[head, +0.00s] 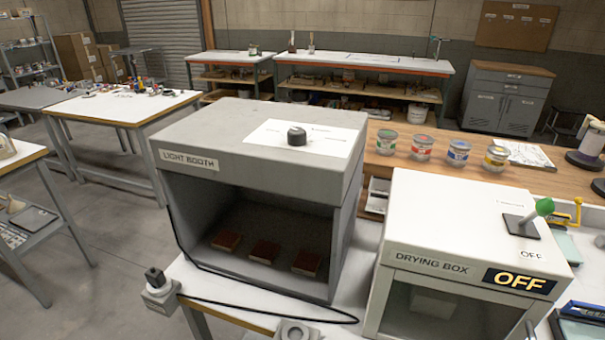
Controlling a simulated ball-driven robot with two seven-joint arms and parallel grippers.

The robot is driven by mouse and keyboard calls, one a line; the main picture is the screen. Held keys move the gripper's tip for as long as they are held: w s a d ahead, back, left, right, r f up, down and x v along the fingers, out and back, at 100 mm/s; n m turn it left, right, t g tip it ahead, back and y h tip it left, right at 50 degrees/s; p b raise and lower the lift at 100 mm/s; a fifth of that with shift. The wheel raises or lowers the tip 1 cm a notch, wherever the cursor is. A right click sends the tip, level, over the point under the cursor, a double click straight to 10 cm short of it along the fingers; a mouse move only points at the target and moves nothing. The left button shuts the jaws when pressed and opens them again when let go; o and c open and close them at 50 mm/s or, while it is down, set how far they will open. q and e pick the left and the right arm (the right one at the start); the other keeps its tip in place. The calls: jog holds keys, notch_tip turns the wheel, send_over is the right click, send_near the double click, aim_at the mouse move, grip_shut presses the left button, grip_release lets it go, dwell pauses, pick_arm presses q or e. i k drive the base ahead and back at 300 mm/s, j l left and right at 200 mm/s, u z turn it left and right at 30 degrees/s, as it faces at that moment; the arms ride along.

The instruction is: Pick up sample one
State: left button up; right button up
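Three dark reddish-brown square pieces lie in a row on the floor of the grey light booth (330,225): a left piece (226,240), a middle piece (264,252) and a right piece (307,263). They sit in shadow, apart from each other, and I can read no labels on them. I cannot tell which one is sample one. The booth's front is open towards me. Neither of my grippers is in view.
The white drying box (470,225), showing OFF, stands right of the booth; a pale block (433,303) shows dimly inside. A black cable (260,303) runs in front of the booth from a socket box (160,290). Several paint cans (422,148) stand behind.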

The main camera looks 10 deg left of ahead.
aim_at(227, 241)
jog(key=i+j+z, duration=0.1)
jog(key=j, duration=0.3)
jog(key=i+j+z, duration=0.1)
jog(key=j, duration=0.35)
jog(key=i+j+z, duration=0.1)
jog(key=j, duration=0.3)
